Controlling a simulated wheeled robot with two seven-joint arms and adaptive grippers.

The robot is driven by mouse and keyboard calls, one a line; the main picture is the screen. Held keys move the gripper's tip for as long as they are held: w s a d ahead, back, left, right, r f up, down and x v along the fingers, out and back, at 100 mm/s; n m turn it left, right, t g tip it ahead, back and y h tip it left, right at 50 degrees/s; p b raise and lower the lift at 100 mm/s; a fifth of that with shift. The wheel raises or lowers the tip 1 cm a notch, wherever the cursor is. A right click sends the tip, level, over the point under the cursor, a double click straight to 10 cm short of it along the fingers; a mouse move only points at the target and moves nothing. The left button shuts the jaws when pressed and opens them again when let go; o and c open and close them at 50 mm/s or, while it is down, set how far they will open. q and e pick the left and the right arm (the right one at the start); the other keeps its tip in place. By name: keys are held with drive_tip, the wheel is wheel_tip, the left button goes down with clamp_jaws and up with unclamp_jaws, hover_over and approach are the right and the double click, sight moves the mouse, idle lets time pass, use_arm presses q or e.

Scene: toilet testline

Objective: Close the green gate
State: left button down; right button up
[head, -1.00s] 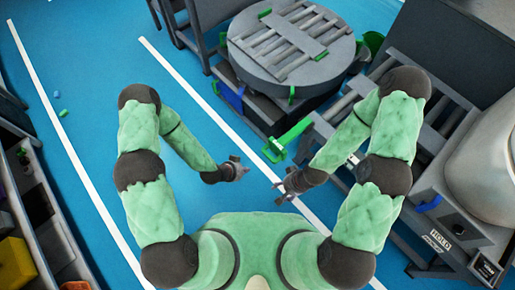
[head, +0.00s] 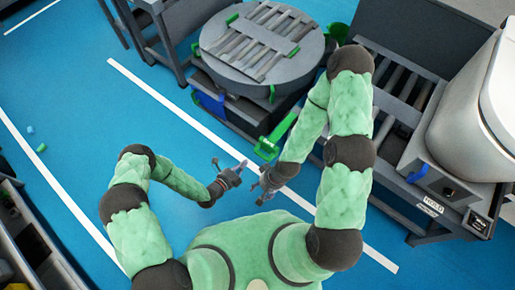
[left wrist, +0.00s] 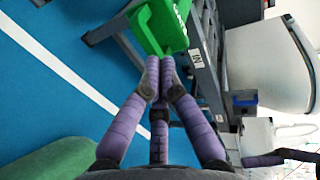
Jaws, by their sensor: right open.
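The green gate (head: 282,130) is a flat bar with a wider end plate, sticking out from the machine row beside the round table. Its inner end is partly hidden behind my right arm. My left gripper (head: 228,163) is just left of the gate's end plate in the head view, with blue floor between them. In the left wrist view a green part, apparently the gate (left wrist: 160,25), lies beyond the fingertips; contact cannot be judged. My right gripper (head: 256,184) is open and empty, below the end plate.
A grey round roller table (head: 222,62) stands at the top. A roller conveyor (head: 405,80) and a white toilet-like body (head: 465,115) are at the right. Shelves with bins (head: 30,235) stand at lower left. The blue floor (head: 110,130) at left is mostly clear.

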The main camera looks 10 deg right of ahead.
use_arm(q)
drive_tip(key=b, duration=0.3)
approach(263, 144)
drive_tip(key=x, duration=0.4)
drive_tip(key=shift+d, duration=0.35)
drive_tip(key=shift+w+d, duration=0.6)
drive_tip(key=shift+d, duration=0.05)
use_arm(e)
drive_tip(key=shift+f, duration=1.55)
